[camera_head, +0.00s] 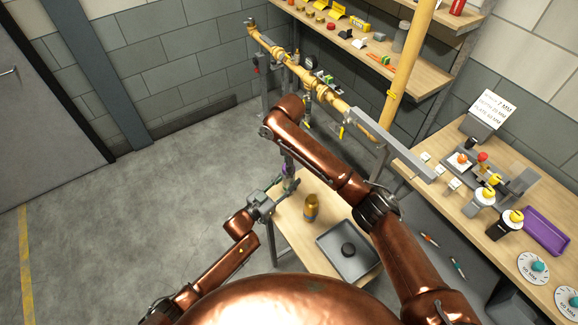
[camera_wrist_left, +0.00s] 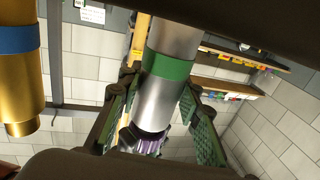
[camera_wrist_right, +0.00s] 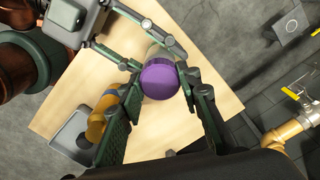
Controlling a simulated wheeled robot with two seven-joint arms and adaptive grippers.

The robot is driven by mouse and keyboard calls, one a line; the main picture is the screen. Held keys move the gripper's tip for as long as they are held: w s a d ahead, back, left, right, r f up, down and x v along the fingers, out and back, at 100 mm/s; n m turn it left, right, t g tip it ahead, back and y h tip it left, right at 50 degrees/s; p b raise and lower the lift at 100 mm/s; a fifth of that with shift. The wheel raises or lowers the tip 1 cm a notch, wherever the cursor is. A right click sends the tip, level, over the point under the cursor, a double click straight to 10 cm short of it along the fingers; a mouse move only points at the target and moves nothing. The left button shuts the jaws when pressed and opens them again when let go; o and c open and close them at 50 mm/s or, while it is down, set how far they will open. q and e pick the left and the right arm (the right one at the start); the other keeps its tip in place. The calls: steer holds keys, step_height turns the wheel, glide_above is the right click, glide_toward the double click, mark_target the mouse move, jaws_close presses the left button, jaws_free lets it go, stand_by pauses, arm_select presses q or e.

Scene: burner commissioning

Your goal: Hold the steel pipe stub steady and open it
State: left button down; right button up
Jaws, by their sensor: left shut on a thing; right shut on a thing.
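The steel pipe stub (camera_wrist_left: 155,100) is a silver cylinder with a green band in the left wrist view. It shows small in the head view, at the table's back edge. A purple cap (camera_wrist_right: 158,82) covers its end facing the right wrist camera; a purple part (camera_wrist_left: 150,140) also shows in the left wrist view. My left gripper (camera_wrist_right: 150,52) is shut on the stub's body from the side. My right gripper (camera_wrist_right: 162,95) has its fingers on both sides of the purple cap and is shut on it. The stub's far end is hidden in the right wrist view.
A brass cylinder with a blue band (camera_head: 311,208) stands on the small table, near a grey tray (camera_head: 332,240) holding a dark round piece. A yellow pipe run (camera_head: 325,93) lies behind. A wooden bench (camera_head: 508,250) with fittings and a purple tray (camera_head: 546,231) is at right.

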steer(key=n, duration=0.8)
steer(key=shift+d, duration=0.1)
steer(key=n, duration=0.6)
steer(key=shift+w, duration=0.1)
steer(key=n, duration=0.6)
steer(key=shift+r, duration=0.1)
steer(key=n, duration=1.2)
steer(key=shift+w, duration=0.1)
steer(key=n, duration=0.6)
steer(key=shift+r, duration=0.1)
arm_select(q)
steer(key=shift+d, duration=0.1)
arm_select(e)
steer(key=n, duration=0.6)
arm_select(q)
steer(key=shift+s, duration=0.1)
arm_select(e)
steer(key=n, duration=0.6)
steer(key=shift+n, duration=0.4)
steer(key=shift+a+r, duration=0.2)
